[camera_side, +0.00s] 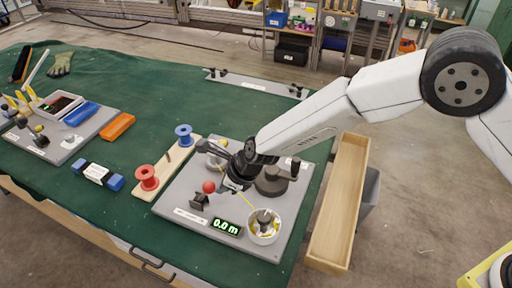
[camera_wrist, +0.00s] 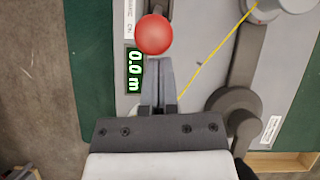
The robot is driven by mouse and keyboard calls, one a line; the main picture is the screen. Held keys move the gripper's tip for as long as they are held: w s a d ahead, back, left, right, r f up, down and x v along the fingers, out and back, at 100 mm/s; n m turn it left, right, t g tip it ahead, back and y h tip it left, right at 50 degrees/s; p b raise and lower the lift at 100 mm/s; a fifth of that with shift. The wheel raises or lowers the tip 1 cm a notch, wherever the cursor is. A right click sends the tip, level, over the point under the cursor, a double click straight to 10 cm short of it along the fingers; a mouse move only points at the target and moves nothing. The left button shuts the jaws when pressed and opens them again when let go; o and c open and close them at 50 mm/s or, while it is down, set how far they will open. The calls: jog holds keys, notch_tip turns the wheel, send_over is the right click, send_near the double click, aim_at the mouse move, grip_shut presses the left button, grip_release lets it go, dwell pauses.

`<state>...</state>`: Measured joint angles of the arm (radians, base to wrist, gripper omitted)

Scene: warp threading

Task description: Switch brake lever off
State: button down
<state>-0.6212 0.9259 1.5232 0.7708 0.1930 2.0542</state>
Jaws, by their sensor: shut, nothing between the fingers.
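The brake lever shows by its red ball knob (camera_side: 208,187), which stands over the grey base plate (camera_side: 180,200). The knob also shows in the wrist view (camera_wrist: 153,34), just beyond my fingertips. My gripper (camera_side: 228,187) is close to the right of the knob in the side view. In the wrist view its fingers (camera_wrist: 157,66) are together and empty, with their tips at the knob's lower edge. I cannot tell whether they touch it. The lever's shaft is hidden under the knob and fingers.
A yellow thread (camera_wrist: 210,58) runs close to my fingers. The counter (camera_side: 226,226) reads 0.0 m. A white cup (camera_side: 264,228) stands at the plate's front. Red (camera_side: 147,177) and blue (camera_side: 184,135) spools stand to the left. A wooden trough (camera_side: 340,205) lies to the right.

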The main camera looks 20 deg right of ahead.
jog(key=shift+w+a+r, duration=0.65)
jog(key=shift+r, duration=0.05)
jog(key=w+a, duration=0.6)
jog(key=shift+w+a+r, duration=0.35)
jog(key=shift+r, duration=0.1)
jog(key=shift+a, duration=0.25)
jog(key=shift+s+d+r, duration=0.1)
jog(key=shift+d+r, duration=0.05)
jog(key=shift+d, duration=0.05)
dwell(0.4)
notch_tip(320, 180, up, 11)
jog(key=w, duration=0.2)
jog(key=shift+w, duration=0.25)
dwell(1.0)
jog(key=shift+a+r, duration=0.1)
